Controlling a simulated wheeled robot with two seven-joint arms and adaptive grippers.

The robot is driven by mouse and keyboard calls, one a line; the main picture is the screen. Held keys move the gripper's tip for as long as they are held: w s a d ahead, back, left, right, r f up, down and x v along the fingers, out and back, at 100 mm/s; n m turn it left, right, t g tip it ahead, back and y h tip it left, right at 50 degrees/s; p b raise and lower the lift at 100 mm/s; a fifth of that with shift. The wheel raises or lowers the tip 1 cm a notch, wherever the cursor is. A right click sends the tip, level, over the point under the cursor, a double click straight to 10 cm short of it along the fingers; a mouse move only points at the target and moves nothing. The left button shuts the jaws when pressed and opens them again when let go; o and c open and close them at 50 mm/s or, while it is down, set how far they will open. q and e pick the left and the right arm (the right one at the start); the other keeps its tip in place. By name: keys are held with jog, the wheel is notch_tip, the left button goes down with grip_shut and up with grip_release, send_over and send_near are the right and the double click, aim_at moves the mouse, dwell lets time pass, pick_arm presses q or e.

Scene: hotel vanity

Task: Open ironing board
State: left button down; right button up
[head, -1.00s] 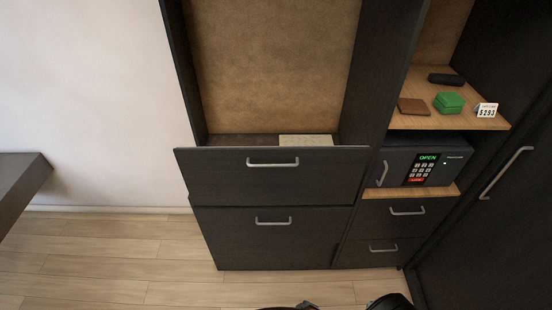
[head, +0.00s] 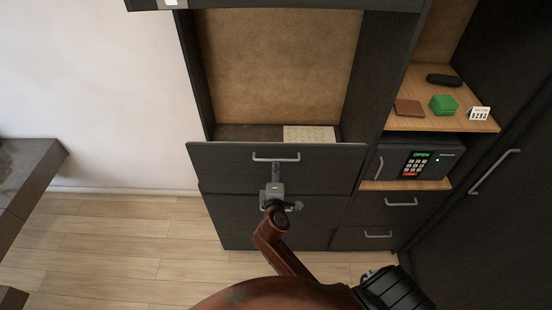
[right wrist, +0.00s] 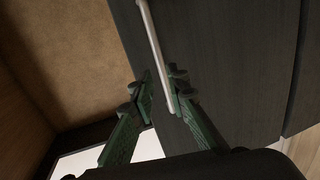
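No ironing board can be made out. The upper dark drawer front (head: 225,165) below the open niche has a silver bar handle (head: 276,157). My right gripper (head: 276,170) is in front of this drawer, at the handle, with its arm coming up from the bottom of the head view. In the right wrist view, the green-padded fingers of my right gripper (right wrist: 162,90) are apart, and the handle (right wrist: 155,45) runs between their tips. I cannot tell whether they touch it. My left gripper is not in view.
A pale flat item (head: 310,134) lies in the niche. A safe (head: 450,160) is below. Wooden floor (head: 130,235) is clear at left.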

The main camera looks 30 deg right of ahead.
aim_at(276, 160)
jog(key=shift+p+x, duration=0.45)
jog(key=shift+x, duration=2.75)
grip_shut()
jog(key=shift+a+f, duration=0.1)
